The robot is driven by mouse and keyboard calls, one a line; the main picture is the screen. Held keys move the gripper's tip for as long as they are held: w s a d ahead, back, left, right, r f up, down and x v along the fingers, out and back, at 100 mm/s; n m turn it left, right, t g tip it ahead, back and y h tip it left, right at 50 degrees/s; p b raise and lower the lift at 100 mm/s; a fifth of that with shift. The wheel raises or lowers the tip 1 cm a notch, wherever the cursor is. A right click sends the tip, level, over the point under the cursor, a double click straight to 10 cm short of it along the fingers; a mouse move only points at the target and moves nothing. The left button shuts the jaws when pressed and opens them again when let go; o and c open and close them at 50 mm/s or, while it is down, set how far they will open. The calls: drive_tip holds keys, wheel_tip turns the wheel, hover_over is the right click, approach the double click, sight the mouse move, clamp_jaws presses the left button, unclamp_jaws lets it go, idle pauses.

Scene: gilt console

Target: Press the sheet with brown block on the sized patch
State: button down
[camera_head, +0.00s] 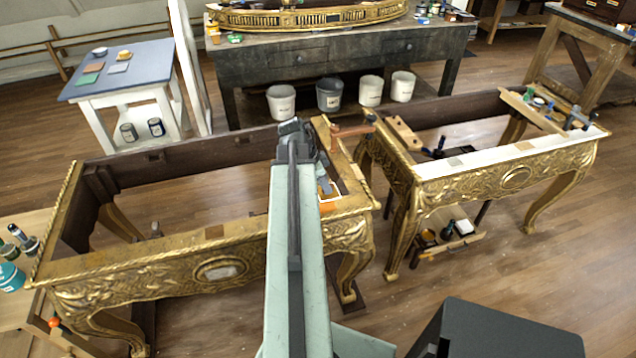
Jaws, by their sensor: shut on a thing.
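My gripper (296,130) is at the far end of my pale green arm, over the right end of the left gilt console frame (130,262). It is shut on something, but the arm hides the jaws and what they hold. A reddish-brown piece (352,131) with a bar shape shows just right of the gripper, near the rail; I cannot tell whether it is the brown block. A small white and orange item (327,189) lies on the right rail, partly behind the arm. I cannot make out the sheet or the sized patch for certain.
A second gilt frame (515,176) with a white rail stands close on the right, with clamps on it. A blue-topped table (135,62) holds small coloured pads at left. Several buckets (281,102) stand under the grey workbench (365,47). A dark box (505,330) is at front right.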

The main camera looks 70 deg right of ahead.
sight(321, 193)
drive_tip(key=shift+w+f+b, duration=0.15)
drive_tip(key=shift+f+b, duration=0.5)
drive_tip(key=shift+f, duration=0.15)
wheel_tip(321, 193, down, 4)
drive_tip(key=b, duration=0.4)
drive_tip(key=shift+a+f+b, duration=0.1)
drive_tip(key=shift+f+b, duration=0.6)
drive_tip(key=shift+b, duration=0.05)
idle(1.0)
wheel_tip(321, 193, up, 7)
drive_tip(key=p, duration=0.7)
drive_tip(key=shift+r, duration=0.1)
